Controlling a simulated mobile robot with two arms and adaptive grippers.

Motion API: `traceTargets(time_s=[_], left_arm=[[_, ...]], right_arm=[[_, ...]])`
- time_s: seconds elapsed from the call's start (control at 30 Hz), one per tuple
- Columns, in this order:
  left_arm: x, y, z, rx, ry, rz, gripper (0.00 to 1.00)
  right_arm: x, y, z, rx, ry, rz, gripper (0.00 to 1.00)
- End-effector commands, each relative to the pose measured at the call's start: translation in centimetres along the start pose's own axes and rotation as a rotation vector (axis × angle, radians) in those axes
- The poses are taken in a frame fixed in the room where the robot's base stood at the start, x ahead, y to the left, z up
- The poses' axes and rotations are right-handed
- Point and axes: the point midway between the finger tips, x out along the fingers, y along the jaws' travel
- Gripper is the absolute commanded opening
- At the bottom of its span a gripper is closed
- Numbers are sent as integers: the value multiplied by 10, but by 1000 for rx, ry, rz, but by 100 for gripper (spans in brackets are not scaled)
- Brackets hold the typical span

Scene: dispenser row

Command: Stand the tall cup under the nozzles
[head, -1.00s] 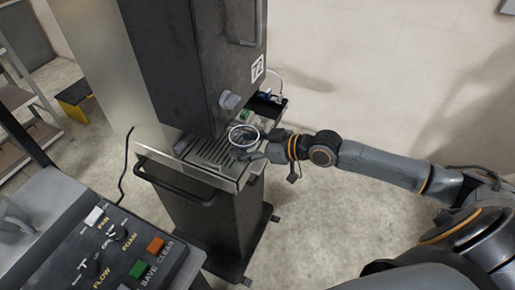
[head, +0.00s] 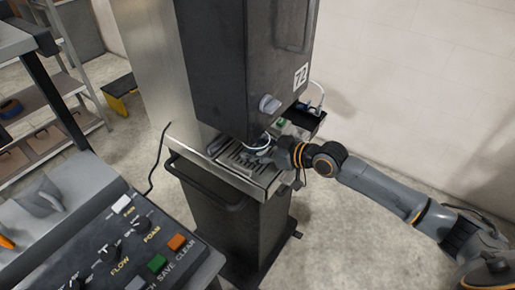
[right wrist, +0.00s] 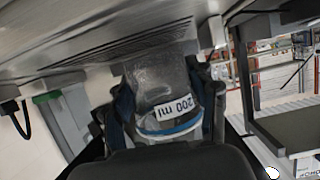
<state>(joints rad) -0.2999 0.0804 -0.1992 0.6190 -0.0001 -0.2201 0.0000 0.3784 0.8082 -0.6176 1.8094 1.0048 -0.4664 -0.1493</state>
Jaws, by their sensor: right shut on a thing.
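The tall cup shows only as a pale rim (head: 258,138) in the head view, under the front lower edge of the dark dispenser head (head: 235,70). In the right wrist view the clear cup (right wrist: 160,88) has an upside-down "200 ml" label and a blue-white band. My right gripper (head: 266,153) is shut on the cup from the right, a finger on each side. The cup is over the slatted drip tray (head: 225,170); I cannot tell whether its base touches the slats. The nozzles are hidden behind the dispenser head. My left gripper is not in view.
A control panel (head: 125,245) with knobs and buttons fills the lower left. A black side tray (head: 305,118) sits just behind my right gripper. A bar handle (head: 205,190) juts from the cabinet front. Shelves stand at the left; the floor at right is clear.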

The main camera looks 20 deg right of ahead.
Motion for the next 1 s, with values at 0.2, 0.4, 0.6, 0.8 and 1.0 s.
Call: traceTargets(time_s=[0.2, 0.4, 0.6, 0.8, 1.0], left_arm=[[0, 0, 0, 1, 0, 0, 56], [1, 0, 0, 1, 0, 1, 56], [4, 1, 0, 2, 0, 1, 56], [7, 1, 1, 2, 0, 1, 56], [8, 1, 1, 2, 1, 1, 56]], right_arm=[[0, 0, 0, 0, 0, 0, 37], [0, 0, 1, 0, 0, 0, 37], [2, 0, 5, 0, 0, 0, 37], [3, 0, 8, 0, 0, 0, 37], [4, 0, 11, 0, 0, 0, 62]])
